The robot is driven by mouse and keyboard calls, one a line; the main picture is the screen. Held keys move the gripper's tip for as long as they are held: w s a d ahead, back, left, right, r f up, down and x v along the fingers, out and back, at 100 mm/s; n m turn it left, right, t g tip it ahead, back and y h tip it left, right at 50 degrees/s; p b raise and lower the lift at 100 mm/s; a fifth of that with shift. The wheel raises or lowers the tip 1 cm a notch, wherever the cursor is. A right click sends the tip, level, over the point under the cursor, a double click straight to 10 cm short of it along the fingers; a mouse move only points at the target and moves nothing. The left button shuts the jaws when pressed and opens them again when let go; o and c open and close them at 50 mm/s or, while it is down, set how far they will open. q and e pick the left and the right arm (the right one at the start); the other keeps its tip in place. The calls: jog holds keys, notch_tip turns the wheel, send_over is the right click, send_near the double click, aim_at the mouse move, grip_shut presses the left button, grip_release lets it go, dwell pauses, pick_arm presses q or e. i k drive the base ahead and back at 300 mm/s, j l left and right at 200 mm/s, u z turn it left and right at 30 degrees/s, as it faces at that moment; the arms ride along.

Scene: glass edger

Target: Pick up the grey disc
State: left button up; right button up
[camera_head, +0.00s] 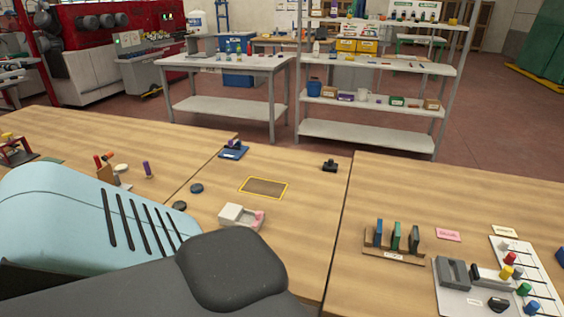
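A small dark grey disc (179,206) lies flat on the wooden table, just beyond the light blue arm link. A second dark disc (197,188), more bluish, lies a little behind it to the right. A pale cream disc (121,167) lies further left. Which one the task means is not certain, but the dark grey one fits best. My arm's light blue and black links fill the lower left and cover the table there. Neither of my grippers shows.
Right of the discs are a white tray with a pink item (236,216) and a yellow-bordered mat (264,188). A purple-topped piece (147,170) stands left. A slotted wooden rack (394,246) and a white board (508,270) are at right. The table's middle front is mostly clear.

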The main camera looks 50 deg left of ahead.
aim_at(181, 206)
jog(key=u, duration=2.55)
jog(key=j+z, duration=0.2)
